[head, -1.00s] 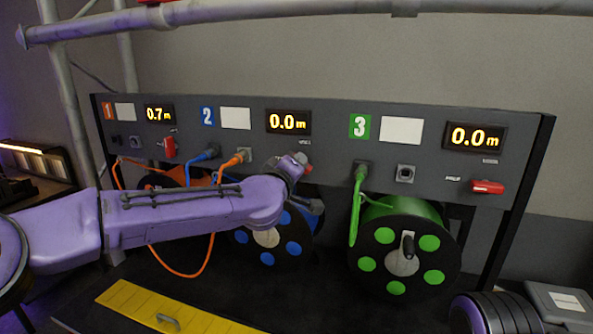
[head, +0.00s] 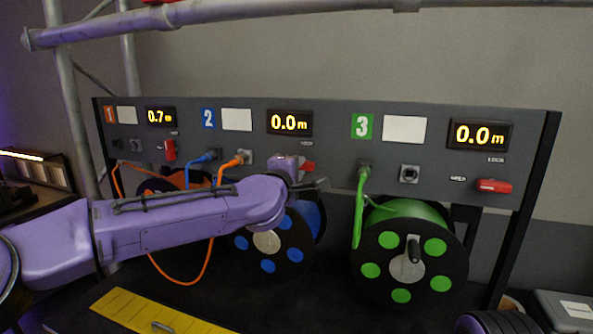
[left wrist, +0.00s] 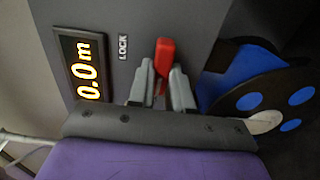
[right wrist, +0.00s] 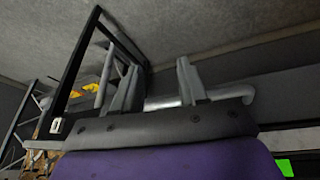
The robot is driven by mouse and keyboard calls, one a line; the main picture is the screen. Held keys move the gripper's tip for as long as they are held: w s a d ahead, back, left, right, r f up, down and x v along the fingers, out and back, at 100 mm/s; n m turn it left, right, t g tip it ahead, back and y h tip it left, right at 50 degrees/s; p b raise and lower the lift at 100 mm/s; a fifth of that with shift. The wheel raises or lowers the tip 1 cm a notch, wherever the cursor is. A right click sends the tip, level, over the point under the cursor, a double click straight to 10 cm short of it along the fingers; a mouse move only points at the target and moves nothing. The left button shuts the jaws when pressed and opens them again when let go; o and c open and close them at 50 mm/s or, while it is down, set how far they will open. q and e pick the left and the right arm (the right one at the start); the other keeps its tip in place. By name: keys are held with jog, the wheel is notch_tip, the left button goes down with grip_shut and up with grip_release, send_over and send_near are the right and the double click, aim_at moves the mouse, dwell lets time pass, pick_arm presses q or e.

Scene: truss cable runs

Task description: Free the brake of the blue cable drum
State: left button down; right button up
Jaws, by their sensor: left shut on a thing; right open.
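The blue cable drum (head: 275,243) hangs below station 2 of the grey panel, partly hidden behind my left arm. Its red brake lever (head: 308,167) sits on the panel below a display reading 0.0 m. In the left wrist view the lever (left wrist: 165,52) points sideways along the panel, near the LOCK label (left wrist: 123,47). My left gripper (left wrist: 162,84) is shut on the red lever, with one finger on each side. In the head view this gripper (head: 300,170) largely hides the lever. My right gripper (right wrist: 155,85) is open and empty, away from the panel.
The green drum (head: 408,255) and its red lever (head: 494,186) are to the right. Station 1's red lever (head: 170,150) is at left. Blue and orange plugs (head: 235,160) stick out close to my left arm. A yellow plate (head: 155,312) lies in front.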

dwell(0.4)
pick_arm(q)
jog(key=c, duration=1)
grip_release()
jog(key=shift+c, duration=0.2)
jog(key=b+v, duration=0.4)
jog(key=v, duration=0.6)
jog(key=shift+s, duration=0.25)
